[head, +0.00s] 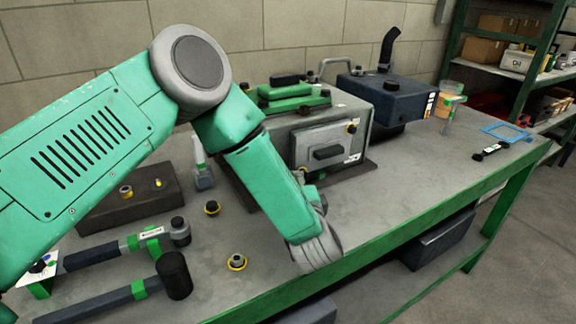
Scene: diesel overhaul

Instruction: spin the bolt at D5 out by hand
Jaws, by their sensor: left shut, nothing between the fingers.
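My left arm comes in from the left, and my left gripper (318,255) points down at the front edge of the bench. It is shut and empty. My forearm and gripper hide the lower left of the block's front. I cannot read a D5 mark, so I cannot tell which bolt is at D5. My right gripper is not in view.
A ratchet-like tool (120,248) and a black mallet (172,277) lie front left. A dark tank (388,100) stands behind. The bench's right middle is clear.

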